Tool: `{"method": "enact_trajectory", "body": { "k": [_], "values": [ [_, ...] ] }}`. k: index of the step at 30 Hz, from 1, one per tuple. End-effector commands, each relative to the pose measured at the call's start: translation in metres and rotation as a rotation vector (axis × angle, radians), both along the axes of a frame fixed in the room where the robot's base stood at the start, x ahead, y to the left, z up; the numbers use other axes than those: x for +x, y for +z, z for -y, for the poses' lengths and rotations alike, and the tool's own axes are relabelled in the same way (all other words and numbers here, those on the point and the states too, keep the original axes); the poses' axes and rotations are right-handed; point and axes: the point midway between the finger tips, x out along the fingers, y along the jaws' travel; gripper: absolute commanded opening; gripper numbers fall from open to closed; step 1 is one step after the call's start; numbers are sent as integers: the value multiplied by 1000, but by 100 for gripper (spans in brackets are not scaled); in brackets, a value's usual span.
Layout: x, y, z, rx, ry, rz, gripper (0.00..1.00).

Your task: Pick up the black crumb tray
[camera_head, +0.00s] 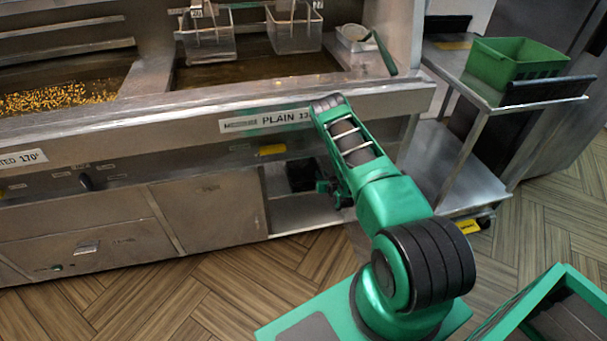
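A dark, box-like shape (300,176) shows in the open bay under the fryer, just left of my arm; it may be the black crumb tray, but shadow hides its outline. My gripper (328,190) is small and dark, low in front of this bay and just right of the dark shape. My green arm partly covers it. I cannot tell whether its fingers are open or shut, or whether they touch anything.
Fryer baskets (293,30) hang above the oil vat. A small container with a green-handled tool (384,55) sits on the fryer's right edge. At right, a metal cart (462,75) carries a green crate (515,62). Wooden floor (190,290) is clear at front left.

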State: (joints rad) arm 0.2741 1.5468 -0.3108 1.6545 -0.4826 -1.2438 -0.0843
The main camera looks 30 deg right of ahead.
Motion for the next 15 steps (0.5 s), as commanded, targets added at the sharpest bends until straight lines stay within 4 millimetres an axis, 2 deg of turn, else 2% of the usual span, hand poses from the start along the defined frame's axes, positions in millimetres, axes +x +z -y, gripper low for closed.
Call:
{"method": "enact_trajectory", "body": {
  "k": [6,15],
  "values": [
    [29,-11,7,-1,0,2,24],
    [47,-17,11,0,0,0,24]
  ]
}}
